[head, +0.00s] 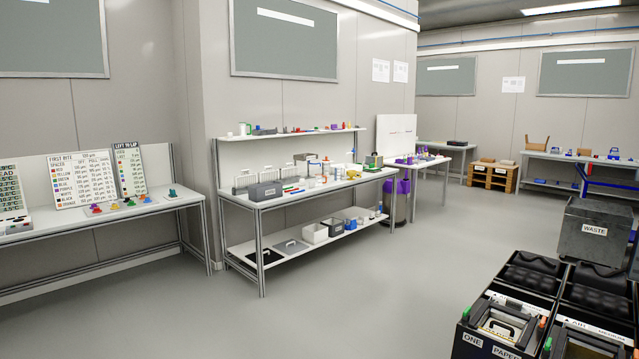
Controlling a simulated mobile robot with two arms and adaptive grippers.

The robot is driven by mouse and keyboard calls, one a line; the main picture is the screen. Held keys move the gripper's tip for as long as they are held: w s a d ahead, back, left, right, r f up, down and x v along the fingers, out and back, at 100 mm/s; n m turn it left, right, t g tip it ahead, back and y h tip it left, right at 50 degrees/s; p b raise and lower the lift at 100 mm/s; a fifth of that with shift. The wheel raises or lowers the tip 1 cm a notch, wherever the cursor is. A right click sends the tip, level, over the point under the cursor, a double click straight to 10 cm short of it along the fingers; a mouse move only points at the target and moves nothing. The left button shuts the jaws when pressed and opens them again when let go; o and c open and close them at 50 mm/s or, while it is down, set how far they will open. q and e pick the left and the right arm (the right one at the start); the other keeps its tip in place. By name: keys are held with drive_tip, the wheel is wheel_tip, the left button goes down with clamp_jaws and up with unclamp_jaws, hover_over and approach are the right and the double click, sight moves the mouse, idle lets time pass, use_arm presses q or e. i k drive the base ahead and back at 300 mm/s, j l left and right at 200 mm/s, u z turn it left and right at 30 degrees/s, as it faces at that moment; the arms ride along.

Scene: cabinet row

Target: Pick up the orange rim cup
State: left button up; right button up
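I cannot make out an orange rim cup for certain; the small things are too far off to tell apart. The middle workbench (285,199) holds a cluster of small white and orange-yellow items on its top, some of which could be cups. Neither of my grippers is in view.
A bench (120,217) with sign boards stands at left. Black bins (480,335) and a grey box marked WASTE (594,229) stand at lower right. A far bench (590,160) and a pallet of boxes (492,175) are at the back. The grey floor (360,285) between is clear.

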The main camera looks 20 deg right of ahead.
sight(318, 178)
drive_tip(key=i+l+z, duration=0.2)
drive_tip(key=i, duration=0.25)
drive_tip(key=i+z, duration=0.2)
drive_tip(key=i, duration=0.3)
drive_tip(key=i+z, duration=0.15)
drive_tip(key=i, duration=1.15)
drive_tip(key=i+z, duration=0.1)
drive_tip(key=i, duration=1.15)
drive_tip(key=i+l+z, duration=0.15)
drive_tip(key=i+z, duration=0.15)
drive_tip(key=i, duration=0.4)
drive_tip(key=i+z, duration=0.35)
drive_tip(key=i, duration=0.35)
drive_tip(key=i+j+z, duration=0.3)
drive_tip(key=i, duration=0.35)
drive_tip(key=i+u, duration=0.2)
drive_tip(key=i, duration=0.3)
drive_tip(key=i+u, duration=0.15)
drive_tip(key=i, duration=0.35)
drive_tip(key=i+l+u, duration=0.2)
drive_tip(key=i, duration=0.25)
drive_tip(key=i+l+u, duration=0.15)
drive_tip(key=i, duration=0.35)
